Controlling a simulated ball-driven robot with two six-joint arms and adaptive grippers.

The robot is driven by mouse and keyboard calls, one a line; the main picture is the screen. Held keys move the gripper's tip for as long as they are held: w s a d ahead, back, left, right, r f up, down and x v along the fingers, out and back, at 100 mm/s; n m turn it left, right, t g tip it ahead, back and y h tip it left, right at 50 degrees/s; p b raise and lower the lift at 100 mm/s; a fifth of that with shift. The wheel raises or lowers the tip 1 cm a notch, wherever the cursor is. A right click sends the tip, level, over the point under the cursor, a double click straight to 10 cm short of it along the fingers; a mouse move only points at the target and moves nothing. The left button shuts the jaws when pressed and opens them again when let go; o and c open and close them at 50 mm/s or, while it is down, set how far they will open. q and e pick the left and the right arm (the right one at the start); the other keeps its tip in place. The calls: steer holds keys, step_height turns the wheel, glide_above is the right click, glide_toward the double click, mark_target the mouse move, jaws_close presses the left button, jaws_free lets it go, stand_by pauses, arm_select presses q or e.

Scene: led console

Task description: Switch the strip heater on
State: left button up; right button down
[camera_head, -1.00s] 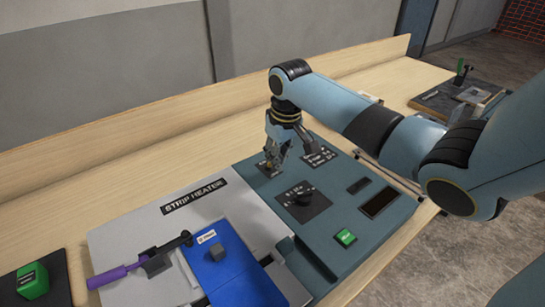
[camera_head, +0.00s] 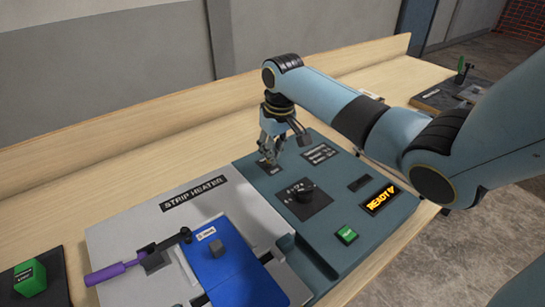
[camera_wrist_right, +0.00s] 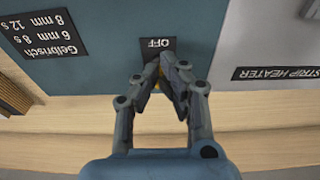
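The strip heater (camera_head: 120,225) has a grey bed and a teal control panel (camera_head: 335,235). A small dark switch plate (camera_head: 268,168) is at the panel's back left corner. In the right wrist view the plate's upside-down OFF label (camera_wrist_right: 157,43) shows. My right gripper (camera_head: 266,155) is over this plate, pointing down. In the wrist view its fingertips (camera_wrist_right: 160,64) are together, with a bit of yellow behind them; the switch itself is mostly hidden. The panel's display (camera_head: 381,200) is lit with READY in orange. My left gripper is not in view.
A purple-handled lever (camera_head: 120,271) and a blue plate (camera_head: 225,268) are on the bed. A green block (camera_head: 31,278) stands at the left. The wooden bench (camera_head: 110,170) behind is clear.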

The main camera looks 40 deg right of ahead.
mark_target(274, 170)
steer(key=shift+w+d+f, duration=0.15)
steer(key=shift+w, duration=0.15)
step_height(274, 170, up, 3)
steer(key=p, duration=0.3)
steer(key=shift+s+f, duration=0.15)
steer(key=shift+s+r, duration=0.15)
steer(key=shift+r, duration=1)
steer(key=shift+s+r, duration=0.1)
steer(key=shift+r, duration=1)
